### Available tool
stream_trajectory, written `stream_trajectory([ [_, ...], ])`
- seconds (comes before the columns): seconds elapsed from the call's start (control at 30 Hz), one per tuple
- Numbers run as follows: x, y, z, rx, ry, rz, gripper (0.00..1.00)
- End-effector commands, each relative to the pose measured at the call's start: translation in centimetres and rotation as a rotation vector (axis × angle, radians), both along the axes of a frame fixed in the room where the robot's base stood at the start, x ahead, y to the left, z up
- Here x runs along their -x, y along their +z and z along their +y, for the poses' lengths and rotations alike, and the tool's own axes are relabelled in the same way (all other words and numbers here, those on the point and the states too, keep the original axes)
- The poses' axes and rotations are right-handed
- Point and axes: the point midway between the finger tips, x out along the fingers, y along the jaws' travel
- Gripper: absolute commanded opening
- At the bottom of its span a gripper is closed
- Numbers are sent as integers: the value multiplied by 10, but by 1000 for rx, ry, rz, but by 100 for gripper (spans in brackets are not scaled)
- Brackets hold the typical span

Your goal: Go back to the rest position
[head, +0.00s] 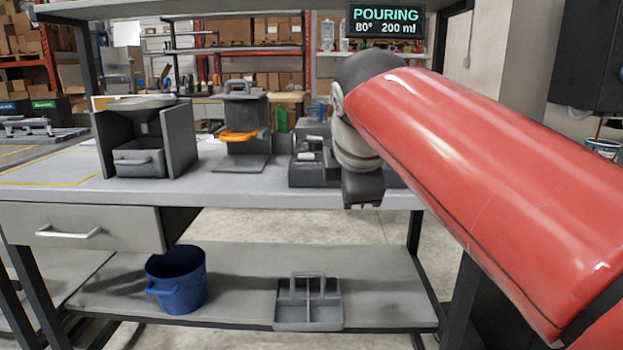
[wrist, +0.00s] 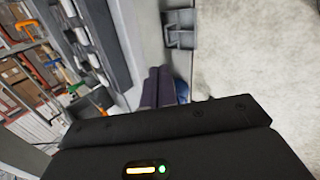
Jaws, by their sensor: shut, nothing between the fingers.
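My red arm reaches in from the right in the head view, and its dark gripper end (head: 362,190) hangs at the front edge of the workbench (head: 240,188). The fingers are not clear there. In the wrist view the two dark fingers of my gripper (wrist: 158,88) are together, with nothing between them. The gripper is apart from the objects on the bench. My arm hides part of the right side of the bench.
On the bench stand a grey dispenser with a drawer (head: 140,160), a stand with an orange lever (head: 238,136) and a dark unit (head: 310,165). A blue bucket (head: 178,285) and a grey caddy (head: 308,310) sit on the lower shelf. A screen (head: 385,20) reads "POURING 80° 200 ml".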

Motion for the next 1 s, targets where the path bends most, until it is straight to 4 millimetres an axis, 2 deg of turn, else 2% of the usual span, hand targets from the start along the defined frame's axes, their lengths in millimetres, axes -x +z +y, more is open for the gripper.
stream_trajectory([
  [0.17, 59, -68, -43, -297, -417, 55, 0],
  [0.3, 110, -134, -70, -560, -792, 94, 0],
  [0.4, 142, -178, -83, -717, -1026, 115, 0],
  [0.5, 166, -211, -89, -831, -1202, 131, 0],
  [0.6, 179, -231, -92, -901, -1311, 139, 0],
  [0.7, 185, -239, -93, -929, -1357, 143, 0],
  [1.0, 185, -240, -93, -931, -1363, 144, 0],
])
